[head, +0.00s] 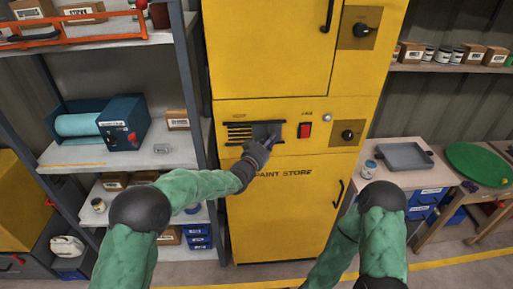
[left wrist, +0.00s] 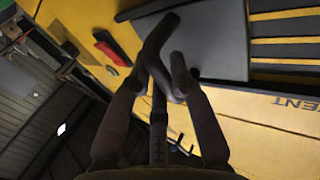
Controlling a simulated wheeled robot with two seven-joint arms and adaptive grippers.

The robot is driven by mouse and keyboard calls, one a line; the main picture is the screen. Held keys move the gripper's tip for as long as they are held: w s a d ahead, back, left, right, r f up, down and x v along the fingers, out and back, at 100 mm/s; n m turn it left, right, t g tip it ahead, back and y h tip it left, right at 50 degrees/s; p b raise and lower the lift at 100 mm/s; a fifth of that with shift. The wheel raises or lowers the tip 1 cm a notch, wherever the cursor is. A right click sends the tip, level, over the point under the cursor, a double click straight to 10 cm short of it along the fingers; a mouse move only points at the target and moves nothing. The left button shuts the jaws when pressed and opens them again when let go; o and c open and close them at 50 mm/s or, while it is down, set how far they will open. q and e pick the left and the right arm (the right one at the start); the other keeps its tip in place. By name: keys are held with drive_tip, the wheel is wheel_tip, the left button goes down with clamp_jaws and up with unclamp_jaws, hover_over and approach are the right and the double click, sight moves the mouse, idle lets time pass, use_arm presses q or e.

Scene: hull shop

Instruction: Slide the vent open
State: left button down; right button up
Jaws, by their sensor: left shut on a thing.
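The vent (head: 240,134) is a dark-framed opening with yellow slots in the yellow paint store cabinet. Its dark grey slide plate (head: 264,130) covers the right part, and the slots at left are bare. In the left wrist view the grey slide plate (left wrist: 218,40) lies beside the bare slots (left wrist: 284,42). My left gripper (head: 270,144) is at the plate's lower right; in the left wrist view its fingers (left wrist: 165,85) are shut on the slide's dark handle. The fingers partly hide the handle. My right arm shows at the lower right, but its gripper does not.
A red switch (head: 305,130) sits just right of the vent, with a dark knob (head: 347,134) beyond it. The upper door handle (head: 328,15) and lower door handle (head: 338,192) stick out. Shelving stands left; a bench with a grey tray (head: 404,156) stands right.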

use_arm(q)
drive_tip(key=shift+d, duration=0.35)
drive_tip(key=shift+r, duration=0.1)
drive_tip(key=c, duration=1.4)
unclamp_jaws()
drive_tip(key=shift+d, duration=0.2)
drive_tip(key=shift+s, duration=0.1)
drive_tip(key=shift+s+a, duration=0.15)
drive_tip(key=shift+a, duration=0.15)
drive_tip(key=v, duration=1.1)
drive_tip(key=shift+s+a, duration=0.1)
drive_tip(key=shift+s, duration=0.05)
